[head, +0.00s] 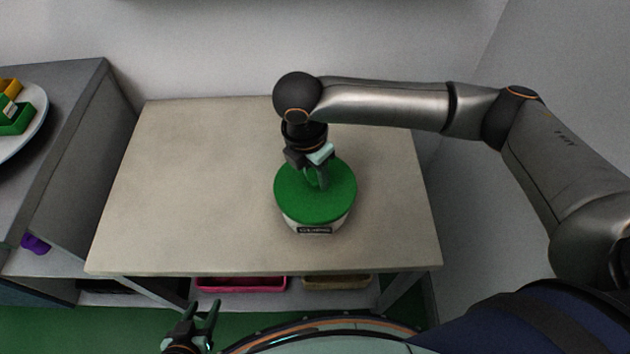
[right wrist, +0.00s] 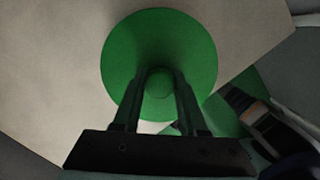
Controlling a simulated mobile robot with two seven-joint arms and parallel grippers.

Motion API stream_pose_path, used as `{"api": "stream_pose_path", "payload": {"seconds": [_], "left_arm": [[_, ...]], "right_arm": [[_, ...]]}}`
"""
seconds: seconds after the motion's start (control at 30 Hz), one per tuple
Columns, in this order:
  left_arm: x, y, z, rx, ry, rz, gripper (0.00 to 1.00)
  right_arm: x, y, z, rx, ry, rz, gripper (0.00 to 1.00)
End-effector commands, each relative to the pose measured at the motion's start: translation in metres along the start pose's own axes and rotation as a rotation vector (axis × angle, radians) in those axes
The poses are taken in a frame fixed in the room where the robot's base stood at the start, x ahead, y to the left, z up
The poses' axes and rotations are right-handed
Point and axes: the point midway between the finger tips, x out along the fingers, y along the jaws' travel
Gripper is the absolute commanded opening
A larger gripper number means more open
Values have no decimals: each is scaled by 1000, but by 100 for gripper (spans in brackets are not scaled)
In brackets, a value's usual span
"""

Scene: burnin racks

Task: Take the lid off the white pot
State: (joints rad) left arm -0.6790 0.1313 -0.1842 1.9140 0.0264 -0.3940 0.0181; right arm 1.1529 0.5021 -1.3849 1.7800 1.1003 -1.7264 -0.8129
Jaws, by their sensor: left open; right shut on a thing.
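In the right wrist view the round lid (right wrist: 130,50) shows with the knob (right wrist: 159,84) between my two fingers. The lid hides most of the pot. My left gripper (head: 205,312) is open and empty, low in front of the table.
The beige table (head: 190,180) is clear to the left of the pot. A pink bin (head: 240,285) and a tan bin (head: 337,282) sit on the shelf below. A grey counter (head: 60,110) with a plate (head: 35,130) of coloured blocks stands at the left. Walls close in behind and at right.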

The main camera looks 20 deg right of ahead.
Motion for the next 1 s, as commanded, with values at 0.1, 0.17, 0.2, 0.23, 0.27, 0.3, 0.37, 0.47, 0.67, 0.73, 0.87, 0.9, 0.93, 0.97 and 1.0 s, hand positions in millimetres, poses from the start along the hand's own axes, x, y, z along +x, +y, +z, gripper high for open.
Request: {"api": "stream_pose_path", "payload": {"seconds": [0.1, 0.17, 0.2, 0.23, 0.27, 0.3, 0.37, 0.47, 0.67, 0.73, 0.87, 0.9, 0.93, 0.97, 1.0], "left_arm": [[0, 0, 0, 0, 0, 0, 50], [0, 0, 0, 0, 0, 0, 50], [0, 0, 0, 0, 0, 0, 50], [0, 0, 0, 0, 0, 0, 50], [0, 0, 0, 0, 0, 0, 50], [0, 0, 0, 0, 0, 0, 50], [0, 0, 0, 0, 0, 0, 50], [0, 0, 0, 0, -1, 0, 50], [0, 0, 0, 0, -1, 0, 50], [0, 0, 0, 0, -1, 0, 50], [-1, 0, -1, 0, -1, 0, 50], [-2, 0, -1, 0, 0, 0, 50], [-2, 0, -2, 0, 0, 0, 50], [-2, 0, -2, 0, 0, 0, 50], [-3, 0, -3, 0, 0, 0, 50]], "right_arm": [[0, 0, 0, 0, 0, 0, 18], [0, 0, 0, 0, 0, 0, 11], [0, 0, 0, 0, 0, 0, 6], [0, 0, 0, 0, 0, 0, 3], [0, 0, 0, 0, 0, 0, 0], [0, 0, 0, 0, 0, 0, 0], [0, 0, 0, 0, 0, 1, 0], [0, 0, 0, 0, 0, 1, 0], [-2, 0, 0, 0, 0, 1, 0], [-5, 0, 0, 0, 0, 1, 0], [-17, 1, 2, 0, 1, 3, 0], [-23, 1, 3, 1, 1, 4, 0], [-28, 1, 4, 0, 1, 4, 0], [-34, 1, 5, 0, 1, 4, 0], [-42, 1, -2, -6, 4, 5, 0]]}}
